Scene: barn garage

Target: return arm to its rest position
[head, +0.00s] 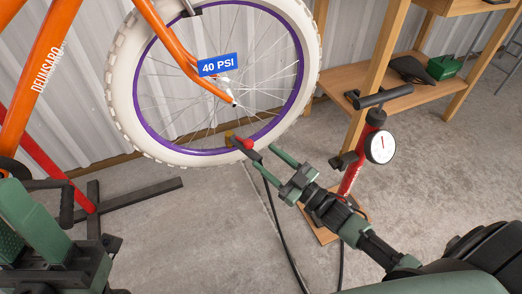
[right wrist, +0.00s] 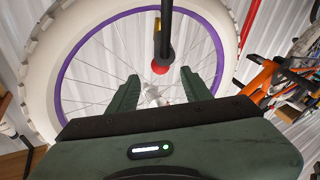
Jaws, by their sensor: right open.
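My right gripper (head: 273,162) is open and empty, just right of and below the pump's hose head (head: 246,145). The black and red hose head sits at the lower rim of the white bicycle wheel (head: 200,158), by a brass-coloured piece. In the right wrist view the open green fingers (right wrist: 160,92) point toward the spokes, and the red end of the hose head (right wrist: 160,67) shows beyond and between them. My right arm reaches in from the lower right. Green and black parts of my left arm show at the lower left; its finger opening is not clear.
A red floor pump (head: 372,140) with a round gauge stands right of my gripper, its black hose looping below. A wooden shelf (head: 400,100) stands behind it. A blue "40 PSI" label (head: 216,65) shows over the wheel. Black stand legs (head: 140,193) lie on the concrete at left.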

